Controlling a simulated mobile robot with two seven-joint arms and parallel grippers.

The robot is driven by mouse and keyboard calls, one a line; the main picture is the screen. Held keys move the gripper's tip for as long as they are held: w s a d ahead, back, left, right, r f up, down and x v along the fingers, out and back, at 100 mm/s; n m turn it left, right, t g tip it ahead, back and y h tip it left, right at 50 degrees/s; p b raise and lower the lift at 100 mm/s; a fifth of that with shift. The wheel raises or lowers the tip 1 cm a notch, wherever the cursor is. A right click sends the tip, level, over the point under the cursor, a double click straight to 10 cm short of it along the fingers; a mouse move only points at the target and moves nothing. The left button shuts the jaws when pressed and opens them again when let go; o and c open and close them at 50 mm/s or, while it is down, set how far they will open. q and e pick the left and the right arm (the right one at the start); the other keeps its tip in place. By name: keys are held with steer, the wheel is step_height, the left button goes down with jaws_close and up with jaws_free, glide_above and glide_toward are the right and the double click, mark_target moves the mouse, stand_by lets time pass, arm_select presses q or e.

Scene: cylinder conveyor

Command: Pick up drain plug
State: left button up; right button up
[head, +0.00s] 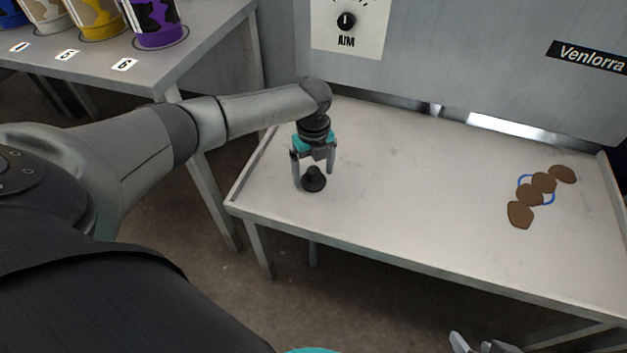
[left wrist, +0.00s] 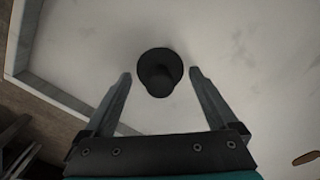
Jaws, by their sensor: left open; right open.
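The drain plug (head: 314,180) is a black disc with a raised knob. It sits on the light tray-like table (head: 410,190) near its left end. My left gripper (head: 311,181) is open above the plug, pointing down. In the left wrist view the plug (left wrist: 160,72) lies between and a little beyond the fingertips of the left gripper (left wrist: 160,75), with a gap on each side. My right gripper (head: 475,343) shows only in part at the bottom edge of the head view, open and away from the plug.
Several brown flat pieces (head: 530,195) with a blue ring (head: 553,197) lie at the table's right. A side table (head: 150,70) with numbered containers is at upper left. The table's middle is clear; its edges have a raised rim.

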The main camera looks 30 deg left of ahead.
arm_select(q)
steer(key=shift+f, duration=0.35)
steer(key=shift+s, duration=0.1)
jaws_close()
stand_by(0.6)
